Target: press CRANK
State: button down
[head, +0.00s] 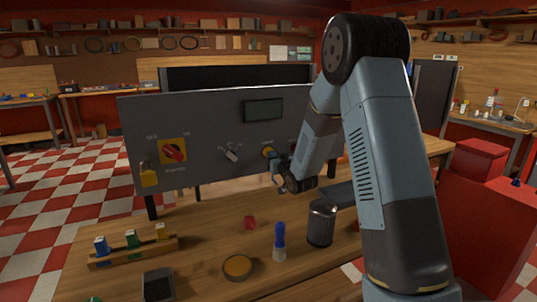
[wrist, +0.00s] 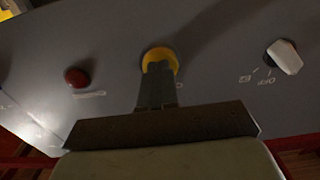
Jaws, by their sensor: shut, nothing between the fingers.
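A grey control panel (head: 200,110) stands upright on the wooden table. A round yellow button (head: 267,151) sits in its middle and shows at the top centre of the wrist view (wrist: 160,54). The label beside it is mostly hidden, so I cannot read CRANK there. My gripper (head: 276,174) is shut and empty, in front of the panel. In the wrist view its fingertips (wrist: 158,72) overlap the lower part of the yellow button. I cannot tell whether they touch it. A red button (wrist: 77,77) and a white knob (wrist: 285,56) flank it in that view.
The panel also bears a red rotary switch (head: 173,150), a yellow padlock (head: 148,174) and a dark display (head: 263,110). On the table stand a dark can (head: 321,223), a blue-topped tool (head: 280,241), a round dish (head: 237,267) and a wooden rack (head: 110,258).

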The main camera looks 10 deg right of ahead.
jog(key=shift+w+a, duration=0.1)
jog(key=shift+w, duration=0.2)
dwell(1.0)
jog(key=shift+s, duration=0.1)
jog(key=v, duration=0.6)
jog(key=shift+s, duration=0.35)
dwell(0.5)
jog(key=shift+r, duration=0.1)
dwell(0.4)
